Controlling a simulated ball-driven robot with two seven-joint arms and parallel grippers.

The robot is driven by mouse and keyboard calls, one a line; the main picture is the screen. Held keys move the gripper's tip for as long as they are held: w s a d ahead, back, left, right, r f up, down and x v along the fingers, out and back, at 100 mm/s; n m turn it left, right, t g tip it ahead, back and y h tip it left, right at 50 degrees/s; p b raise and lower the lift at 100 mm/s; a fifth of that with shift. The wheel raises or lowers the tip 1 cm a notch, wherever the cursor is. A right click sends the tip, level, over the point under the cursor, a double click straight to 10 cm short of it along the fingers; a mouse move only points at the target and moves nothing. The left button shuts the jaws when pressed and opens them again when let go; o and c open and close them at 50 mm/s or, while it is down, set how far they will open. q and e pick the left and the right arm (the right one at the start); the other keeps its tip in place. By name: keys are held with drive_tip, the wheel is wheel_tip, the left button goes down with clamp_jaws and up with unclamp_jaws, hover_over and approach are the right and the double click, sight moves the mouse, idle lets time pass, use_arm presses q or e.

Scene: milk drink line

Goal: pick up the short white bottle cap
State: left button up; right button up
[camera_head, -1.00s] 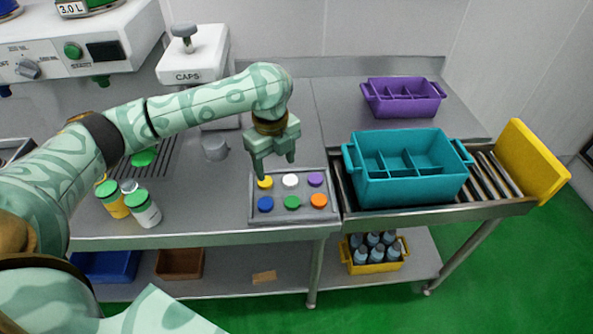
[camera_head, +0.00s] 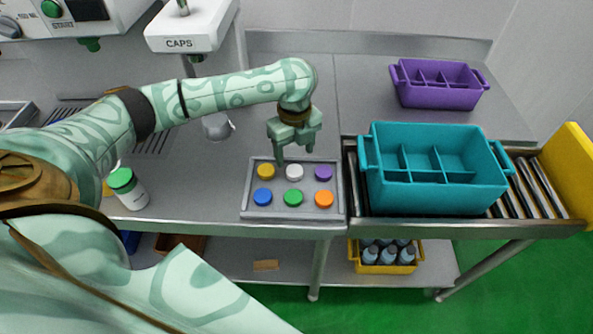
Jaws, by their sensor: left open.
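The short white bottle cap (camera_head: 294,172) lies in the back row of a grey tray (camera_head: 281,212), between a yellow cap (camera_head: 266,171) and a purple cap (camera_head: 323,173). In the front row are a blue cap (camera_head: 263,197), a green cap (camera_head: 293,198) and an orange cap (camera_head: 324,198). My left gripper (camera_head: 295,158) is open and empty. It points down just behind and above the white cap, with its fingers apart. I cannot tell its exact height over the tray. My right gripper is not in view.
A teal divided crate (camera_head: 430,195) stands on the rollers to the right of the tray. A purple divided crate (camera_head: 437,95) is behind it. A green-capped bottle (camera_head: 127,188) stands at left, partly near my arm. A CAPS dispenser (camera_head: 190,28) is at the back.

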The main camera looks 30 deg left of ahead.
sight(294, 170)
use_arm(q)
drive_tip(key=shift+f, duration=0.25)
drive_tip(key=f+b, duration=0.2)
drive_tip(key=f, duration=0.1)
drive_tip(key=f+b, duration=0.1)
drive_tip(key=f, duration=0.1)
drive_tip(key=shift+s+d, duration=0.15)
drive_tip(key=shift+s, duration=0.15)
drive_tip(key=shift+r, duration=0.15)
drive_tip(key=shift+c, duration=0.8)
drive_tip(key=c, duration=0.9)
